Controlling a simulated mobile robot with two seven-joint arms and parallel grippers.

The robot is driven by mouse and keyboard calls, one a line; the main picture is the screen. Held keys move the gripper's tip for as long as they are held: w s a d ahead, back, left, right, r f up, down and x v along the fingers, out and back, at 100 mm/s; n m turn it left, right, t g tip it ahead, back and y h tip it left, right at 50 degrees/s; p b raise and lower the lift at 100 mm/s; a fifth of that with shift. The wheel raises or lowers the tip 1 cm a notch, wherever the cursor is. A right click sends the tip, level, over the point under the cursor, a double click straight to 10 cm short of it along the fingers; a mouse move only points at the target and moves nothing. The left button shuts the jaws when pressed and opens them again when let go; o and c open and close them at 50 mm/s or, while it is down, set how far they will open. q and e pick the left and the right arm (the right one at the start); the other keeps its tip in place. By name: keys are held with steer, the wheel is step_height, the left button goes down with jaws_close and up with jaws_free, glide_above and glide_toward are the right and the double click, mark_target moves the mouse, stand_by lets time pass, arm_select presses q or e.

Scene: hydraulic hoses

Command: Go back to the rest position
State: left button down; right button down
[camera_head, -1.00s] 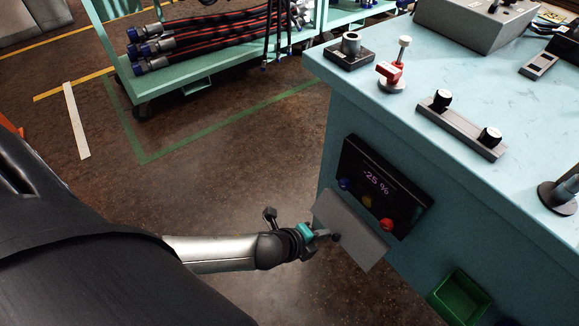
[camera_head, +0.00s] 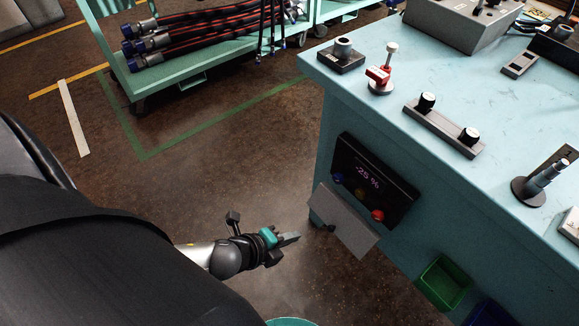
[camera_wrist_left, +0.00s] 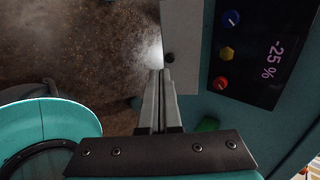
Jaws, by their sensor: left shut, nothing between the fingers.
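My left gripper (camera_head: 288,240) is in the lower middle of the head view, shut and empty. It is apart from the workbench and to the left of a grey plate (camera_head: 346,222) on the bench's side. In the left wrist view its two fingers (camera_wrist_left: 160,100) lie together, with nothing between them. The plate (camera_wrist_left: 182,35) with its dark knob shows just beyond the fingertips in that view. My right gripper is not in view.
A display panel (camera_head: 372,185) reading -25 % with coloured knobs is on the teal workbench (camera_head: 345,100). A green bin (camera_head: 443,282) hangs below. A hose cart (camera_head: 190,72) stands at the back left. The floor (camera_head: 230,180) between is clear.

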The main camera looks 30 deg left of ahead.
arm_select(q)
steer(key=shift+s+a+r, duration=0.1)
steer(key=shift+s+r, duration=0.1)
steer(key=shift+s, duration=0.05)
steer(key=shift+f, duration=0.1)
steer(key=s+a+f+n+g+y, duration=0.35)
steer(key=a+f+n, duration=0.5)
steer(key=f, duration=0.45)
steer(key=s+d+f+n+g, duration=0.1)
steer(key=s+f+n, duration=0.4)
steer(key=s, duration=0.3)
steer(key=s+d+f+n+g, duration=0.2)
steer(key=s+f+n, duration=0.3)
steer(key=s, duration=0.3)
steer(key=shift+f+n, duration=0.25)
steer(key=shift+n, duration=0.3)
steer(key=shift+s+a+g, duration=0.1)
steer(key=shift+a+g, duration=0.05)
steer(key=shift+g, duration=0.1)
